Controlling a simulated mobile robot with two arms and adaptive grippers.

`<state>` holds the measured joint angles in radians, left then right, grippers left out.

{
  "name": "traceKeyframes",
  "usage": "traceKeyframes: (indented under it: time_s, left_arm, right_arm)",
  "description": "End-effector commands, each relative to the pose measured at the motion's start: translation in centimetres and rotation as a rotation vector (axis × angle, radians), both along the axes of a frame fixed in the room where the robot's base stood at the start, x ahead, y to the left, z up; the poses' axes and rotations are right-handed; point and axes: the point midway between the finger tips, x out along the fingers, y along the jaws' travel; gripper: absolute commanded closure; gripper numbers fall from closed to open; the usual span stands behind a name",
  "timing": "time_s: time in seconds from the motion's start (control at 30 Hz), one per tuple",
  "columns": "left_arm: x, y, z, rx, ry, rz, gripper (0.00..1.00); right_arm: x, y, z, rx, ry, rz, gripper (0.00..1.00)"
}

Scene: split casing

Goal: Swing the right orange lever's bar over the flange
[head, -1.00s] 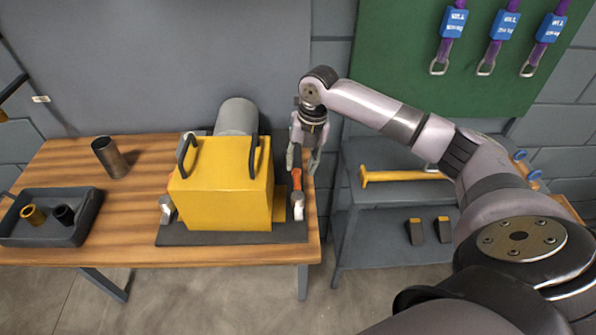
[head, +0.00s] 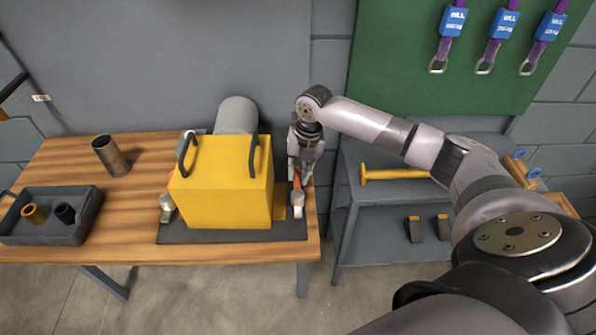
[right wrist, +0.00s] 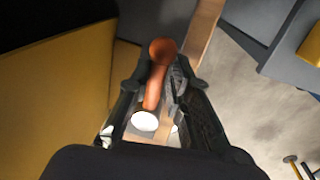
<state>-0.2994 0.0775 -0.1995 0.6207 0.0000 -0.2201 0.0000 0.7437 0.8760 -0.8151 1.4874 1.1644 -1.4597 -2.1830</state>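The yellow casing (head: 222,185) stands on a dark base plate (head: 200,235) on the wooden table. The right orange lever (head: 297,184) is beside the casing's right side, with a pale metal clamp part (head: 297,204) at its near end. My right gripper (head: 300,180) reaches down from above and hides part of the lever. In the right wrist view the lever (right wrist: 156,82) lies between the two fingers, which look closed in on its sides. The flange is hard to make out. Another pale clamp (head: 167,208) is at the casing's left side.
A dark tray (head: 45,233) with an orange and a black ring part is at the table's left. A metal cup (head: 110,157) stands behind it. A grey shelf cart (head: 385,215) with a yellow bar (head: 395,174) stands to the right.

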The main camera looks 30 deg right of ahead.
Motion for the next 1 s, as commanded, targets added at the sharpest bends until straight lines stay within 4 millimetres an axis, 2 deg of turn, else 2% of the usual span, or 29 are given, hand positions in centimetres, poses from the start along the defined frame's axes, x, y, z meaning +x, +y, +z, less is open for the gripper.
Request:
traceKeyframes:
  time_s: [0.2, 1.0]
  left_arm:
    - [-0.03, 0.06, 0.01, 0.001, 0.001, -0.001, 0.31]
    - [-0.09, 0.22, 0.19, 0.003, 0.002, -0.002, 0.31]
  right_arm:
    - [0.10, 0.14, 0.11, 0.003, -0.003, 0.002, 1.00]
    - [0.53, 0.77, 0.24, 0.005, -0.007, -0.009, 1.00]
